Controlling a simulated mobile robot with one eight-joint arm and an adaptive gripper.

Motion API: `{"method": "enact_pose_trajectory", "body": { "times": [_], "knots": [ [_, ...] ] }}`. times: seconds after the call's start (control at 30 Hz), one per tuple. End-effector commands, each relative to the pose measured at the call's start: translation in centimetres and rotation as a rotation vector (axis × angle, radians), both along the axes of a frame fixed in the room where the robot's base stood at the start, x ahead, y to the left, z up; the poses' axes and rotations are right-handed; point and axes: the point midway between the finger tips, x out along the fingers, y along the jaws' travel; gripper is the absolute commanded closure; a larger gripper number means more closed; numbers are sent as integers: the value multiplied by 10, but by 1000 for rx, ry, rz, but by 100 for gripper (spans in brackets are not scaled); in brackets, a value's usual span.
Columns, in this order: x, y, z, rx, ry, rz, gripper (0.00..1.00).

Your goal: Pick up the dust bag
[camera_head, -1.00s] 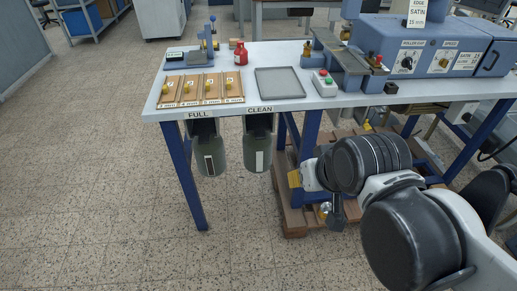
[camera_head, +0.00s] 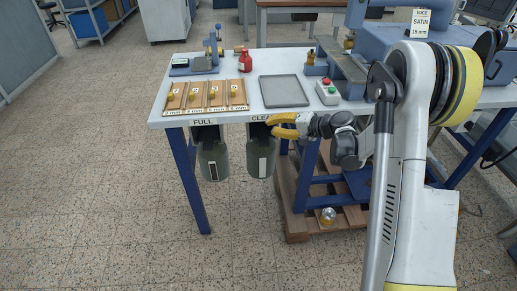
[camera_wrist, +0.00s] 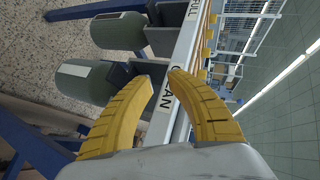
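The left bag (camera_head: 213,165) is under the FULL label (camera_head: 203,122) and the right bag (camera_head: 260,160) is under the CLEAN label. In the wrist view the CLEAN-side bag (camera_wrist: 85,80) is nearer, with the FULL-side bag (camera_wrist: 118,30) beyond it. My gripper (camera_head: 274,126) is at the table edge by the CLEAN label, above and right of the right bag, hiding part of the label. In the wrist view its yellow fingers (camera_wrist: 162,80) are apart and empty.
On the table (camera_head: 255,112) are a tray of wooden pieces with yellow knobs (camera_head: 210,95), a red bottle (camera_head: 245,62), a grey tray (camera_head: 283,91) and a button box (camera_head: 327,91). A blue machine stands right. A pallet (camera_head: 300,222) lies below; the floor left is clear.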

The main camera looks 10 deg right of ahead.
Motion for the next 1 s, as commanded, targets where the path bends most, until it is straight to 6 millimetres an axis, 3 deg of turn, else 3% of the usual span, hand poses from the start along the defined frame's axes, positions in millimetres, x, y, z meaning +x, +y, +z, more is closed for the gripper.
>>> {"method": "enact_pose_trajectory", "body": {
  "times": [0.17, 0.4, 0.63, 1.0],
  "knots": [
    [17, -29, -58, 190, -58, -25, 80],
    [5, -51, -113, 370, -130, -40, 80],
    [3, -50, -127, 416, -151, -41, 80],
    [39, -14, -126, 413, -150, -42, 80]
  ]
}}
